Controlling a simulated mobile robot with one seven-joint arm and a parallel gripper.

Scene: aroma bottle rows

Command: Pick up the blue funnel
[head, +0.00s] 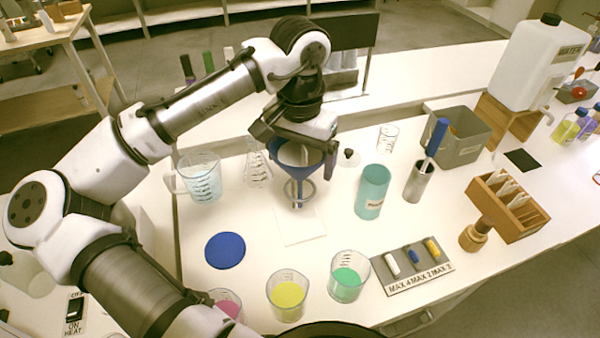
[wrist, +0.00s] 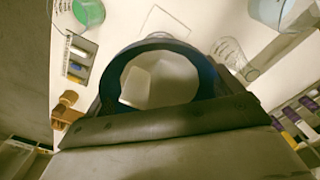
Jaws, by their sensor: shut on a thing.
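The blue funnel (head: 313,160) is under my gripper (head: 294,137) at the middle of the bench in the head view. My gripper is shut on it near the rim. The funnel looks upright, at the metal ring stand (head: 300,192); I cannot tell whether it still touches the ring. In the wrist view the funnel's dark round rim (wrist: 150,43) lies right at my gripper (wrist: 160,125), with a pale shape showing through its opening. My gripper hides part of the funnel.
A measuring jug (head: 200,178) and a glass flask (head: 258,170) stand close on the left. A teal cylinder (head: 373,192) and a metal cup (head: 419,182) stand on the right. Beakers with yellow (head: 287,296) and green liquid (head: 347,278) are in front. A blue disc (head: 225,250) lies flat.

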